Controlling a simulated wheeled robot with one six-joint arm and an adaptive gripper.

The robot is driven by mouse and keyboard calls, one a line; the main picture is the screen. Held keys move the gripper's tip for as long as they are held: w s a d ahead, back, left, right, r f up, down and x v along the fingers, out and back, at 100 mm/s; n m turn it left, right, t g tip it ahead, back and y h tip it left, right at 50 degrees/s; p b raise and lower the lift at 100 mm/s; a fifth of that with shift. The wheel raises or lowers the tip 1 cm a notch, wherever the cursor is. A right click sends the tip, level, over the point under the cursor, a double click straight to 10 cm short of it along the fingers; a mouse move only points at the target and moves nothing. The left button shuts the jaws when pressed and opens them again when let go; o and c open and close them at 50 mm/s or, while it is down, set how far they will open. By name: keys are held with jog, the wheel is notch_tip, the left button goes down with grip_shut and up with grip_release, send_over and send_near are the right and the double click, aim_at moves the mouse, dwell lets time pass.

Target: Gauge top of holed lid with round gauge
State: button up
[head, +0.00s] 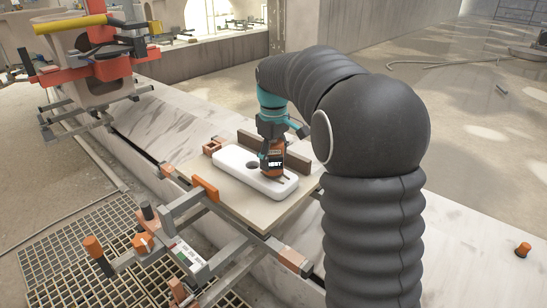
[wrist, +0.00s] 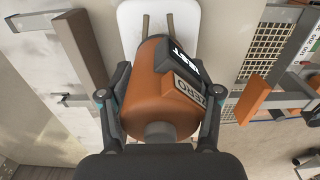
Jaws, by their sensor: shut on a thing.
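A white rounded oblong lid (head: 232,160) with a dark round hole (head: 252,165) near its middle lies flat on a beige board. My gripper (head: 274,150) is shut on the orange round gauge (head: 276,169), over the right part of the lid beside the hole. In the wrist view my gripper (wrist: 160,100) has one finger on each side of the gauge (wrist: 150,88). Its dark display (wrist: 188,61) and a ZERO label show. Two thin prongs stick out beyond it over the lid (wrist: 130,22). Whether the gauge touches the lid is unclear; the hole is hidden there.
The board (head: 235,200) sits on a pale stone ledge (head: 160,112). A dark bar (head: 262,147) stands behind the lid. An orange-ended metal frame (head: 205,188) is in front, above floor grating (head: 60,240). An orange knob (head: 523,249) stands at the right.

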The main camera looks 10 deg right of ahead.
jog(key=shift+f, duration=0.45)
dwell(0.7)
dwell(0.7)
jog(key=o, duration=1.1)
jog(key=shift+o, duration=0.2)
